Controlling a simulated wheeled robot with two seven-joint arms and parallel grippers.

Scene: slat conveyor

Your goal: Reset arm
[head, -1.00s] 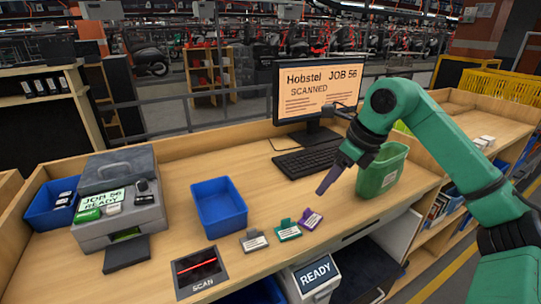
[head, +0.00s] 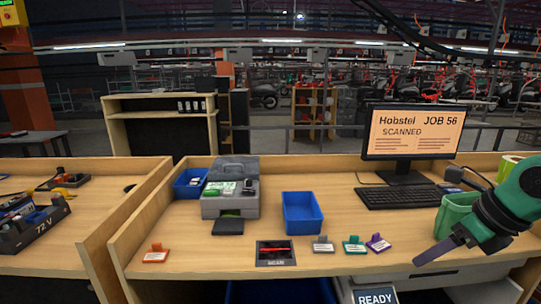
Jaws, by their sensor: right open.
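My green arm (head: 520,195) comes in from the right edge and partly hides the green bin (head: 457,213). My left gripper is not in view.
On the desk stand a blue tray (head: 302,213), a grey printer-like box (head: 230,203), a scan pad (head: 274,253), a keyboard (head: 400,196) and a monitor reading JOB 56 SCANNED (head: 412,132). Orange (head: 156,254), grey (head: 323,244), teal (head: 354,244) and purple (head: 378,242) tags lie along the front.

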